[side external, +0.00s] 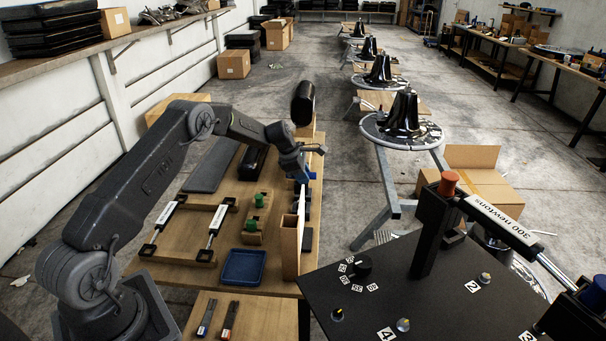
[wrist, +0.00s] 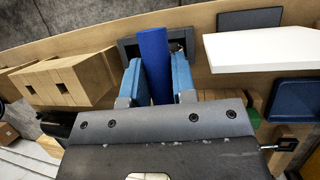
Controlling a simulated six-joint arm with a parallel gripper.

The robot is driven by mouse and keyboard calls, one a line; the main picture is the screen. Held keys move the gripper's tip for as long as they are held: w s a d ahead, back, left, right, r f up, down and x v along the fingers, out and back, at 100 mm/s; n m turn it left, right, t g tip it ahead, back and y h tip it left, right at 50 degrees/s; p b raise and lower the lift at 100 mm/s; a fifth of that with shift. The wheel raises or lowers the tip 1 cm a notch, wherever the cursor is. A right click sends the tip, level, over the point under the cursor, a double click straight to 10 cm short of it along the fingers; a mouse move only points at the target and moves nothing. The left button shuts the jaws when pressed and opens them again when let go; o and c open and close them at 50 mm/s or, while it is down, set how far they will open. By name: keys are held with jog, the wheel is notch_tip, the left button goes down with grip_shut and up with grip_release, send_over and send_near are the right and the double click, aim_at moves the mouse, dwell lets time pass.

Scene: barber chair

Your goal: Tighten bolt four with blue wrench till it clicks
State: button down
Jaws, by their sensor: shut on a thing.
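My gripper (side external: 304,165) is over the far end of the wooden table in the side view. In the wrist view my gripper (wrist: 158,82) has its blue pads shut on a flat blue bar (wrist: 153,50). I cannot tell whether this bar belongs to a wrench. A tool labelled "300 newtons" (side external: 503,222) with a blue end (side external: 596,296) lies across the black panel's right side, apart from my gripper. Bolt four (side external: 403,325) stands beside the label "4" (side external: 386,334) on the black panel (side external: 360,292).
A wooden rack (side external: 186,245) with two labelled rods, a blue tray (side external: 244,267) and green-topped pieces (side external: 259,200) are on the wooden table. A black post (side external: 435,235) rises from the panel.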

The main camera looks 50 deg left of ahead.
jog(key=shift+f, duration=1.5)
dwell(0.4)
jog(key=c, duration=0.8)
grip_release()
jog(key=shift+f, duration=0.1)
jog(key=shift+c, duration=0.2)
jog(key=v, duration=1.4)
jog(key=s+d+r+m, duration=0.6)
jog(key=d+r+m, duration=0.1)
jog(key=d+r, duration=0.4)
jog(key=s+d+r+m+y, duration=0.1)
jog(key=s+d+r+m, duration=0.5)
jog(key=s+d+m, duration=0.55)
jog(key=s+m, duration=0.2)
jog(key=s, duration=0.4)
jog(key=s+d+f+m+t+y, duration=0.1)
jog(key=s+d+m, duration=0.3)
jog(key=s, duration=0.7)
jog(key=shift+s+d+f+m, duration=0.25)
jog(key=shift+s+m, duration=0.1)
jog(key=shift+m, duration=0.7)
